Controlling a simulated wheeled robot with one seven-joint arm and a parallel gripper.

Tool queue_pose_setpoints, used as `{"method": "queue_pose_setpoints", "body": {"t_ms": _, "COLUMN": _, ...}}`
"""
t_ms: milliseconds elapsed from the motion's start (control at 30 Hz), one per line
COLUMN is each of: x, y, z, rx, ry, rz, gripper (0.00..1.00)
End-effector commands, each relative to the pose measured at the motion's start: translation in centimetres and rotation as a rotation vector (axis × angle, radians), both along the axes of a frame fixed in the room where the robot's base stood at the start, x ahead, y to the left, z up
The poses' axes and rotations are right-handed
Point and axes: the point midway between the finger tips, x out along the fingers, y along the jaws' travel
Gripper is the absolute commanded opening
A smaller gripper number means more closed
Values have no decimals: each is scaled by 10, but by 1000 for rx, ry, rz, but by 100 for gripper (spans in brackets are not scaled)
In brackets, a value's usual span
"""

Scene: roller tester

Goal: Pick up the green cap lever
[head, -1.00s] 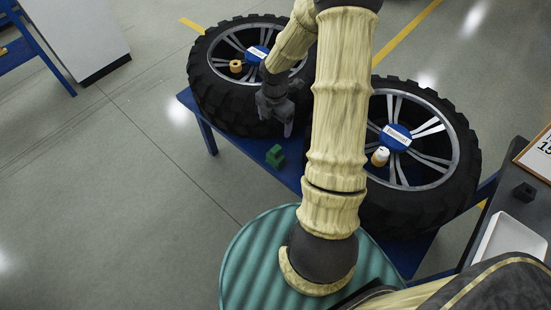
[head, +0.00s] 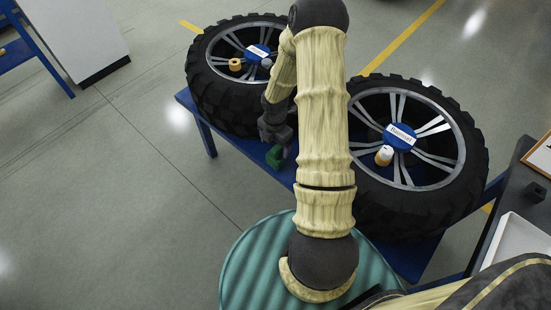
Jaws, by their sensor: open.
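The green cap lever (head: 274,156) is a small green block on the blue table (head: 228,146), near its front edge and in front of the left tyre. My gripper (head: 279,150) is directly over and around it in the picture, pointing down with its jaws open. The dark fingers hide part of the lever. I cannot tell whether they touch it.
Two big tyres (head: 205,88) (head: 470,180) lie on the blue table, left and right of my arm. A yellowish roller (head: 235,65) rests on the left wheel and a white-and-tan one (head: 383,156) on the right wheel. A dark side table with a white tray (head: 512,243) stands at right.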

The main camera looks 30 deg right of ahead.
Motion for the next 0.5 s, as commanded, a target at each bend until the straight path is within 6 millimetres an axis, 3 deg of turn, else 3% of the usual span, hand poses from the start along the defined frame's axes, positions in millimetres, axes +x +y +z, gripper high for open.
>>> {"method": "queue_pose_setpoints", "body": {"t_ms": 333, "x": 0, "y": 0, "z": -2, "rx": 0, "ry": 0, "rz": 0, "gripper": 84}}
{"method": "queue_pose_setpoints", "body": {"t_ms": 500, "x": -1, "y": 0, "z": -22, "rx": 0, "ry": 1, "rz": 2, "gripper": 84}}
